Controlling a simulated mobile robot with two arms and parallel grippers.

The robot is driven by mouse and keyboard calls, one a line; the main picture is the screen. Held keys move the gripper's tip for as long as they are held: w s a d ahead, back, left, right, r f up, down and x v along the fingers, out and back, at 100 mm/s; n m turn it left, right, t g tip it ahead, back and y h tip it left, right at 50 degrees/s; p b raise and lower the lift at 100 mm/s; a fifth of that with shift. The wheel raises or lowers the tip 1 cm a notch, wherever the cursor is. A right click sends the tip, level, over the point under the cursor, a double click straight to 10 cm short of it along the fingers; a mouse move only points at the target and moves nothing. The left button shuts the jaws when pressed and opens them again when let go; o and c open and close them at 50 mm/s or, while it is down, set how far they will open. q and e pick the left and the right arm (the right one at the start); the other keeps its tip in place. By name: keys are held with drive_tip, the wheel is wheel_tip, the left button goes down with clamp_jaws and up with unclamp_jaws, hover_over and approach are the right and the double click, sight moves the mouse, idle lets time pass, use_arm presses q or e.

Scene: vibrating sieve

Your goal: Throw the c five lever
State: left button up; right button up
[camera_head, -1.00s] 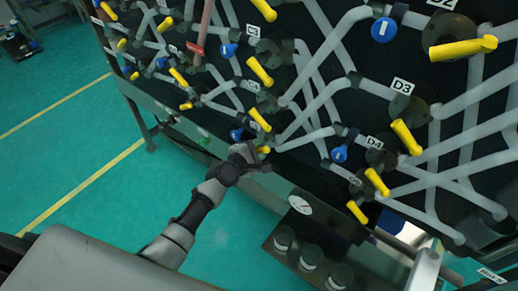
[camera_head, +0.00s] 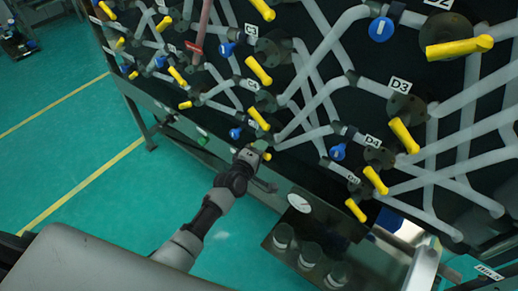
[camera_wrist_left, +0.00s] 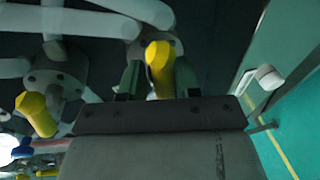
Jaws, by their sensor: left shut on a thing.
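The c five lever is the small yellow handle (camera_head: 267,156) below the C4 lever (camera_head: 258,119) on the pipe panel. Most of it is hidden behind my left gripper (camera_head: 254,155) in the head view, and I cannot read its label. In the left wrist view the yellow lever (camera_wrist_left: 160,65) stands between the two dark green fingers of my left gripper (camera_wrist_left: 159,80), which is shut on it. My right gripper is in neither view.
Yellow levers D3 (camera_head: 404,136), D4 (camera_head: 375,181) and D5 (camera_head: 355,210) are to the right. A blue valve tag (camera_head: 235,133) is just up and left.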

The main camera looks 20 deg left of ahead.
use_arm(q)
drive_tip(key=f+m, duration=0.1)
drive_tip(key=m, duration=0.2)
drive_tip(key=shift+s+f+y, duration=0.25)
drive_tip(key=shift+f+y, duration=0.05)
drive_tip(key=shift+f, duration=0.1)
drive_tip(key=shift+a+f+m+t+b, duration=0.15)
drive_tip(key=shift+m+t+b, duration=0.35)
drive_tip(key=shift+m, duration=0.5)
drive_tip(key=o, duration=0.6)
drive_tip(key=shift+o, duration=0.5)
drive_tip(key=shift+w+a+r, duration=0.15)
drive_tip(key=shift+r, duration=0.05)
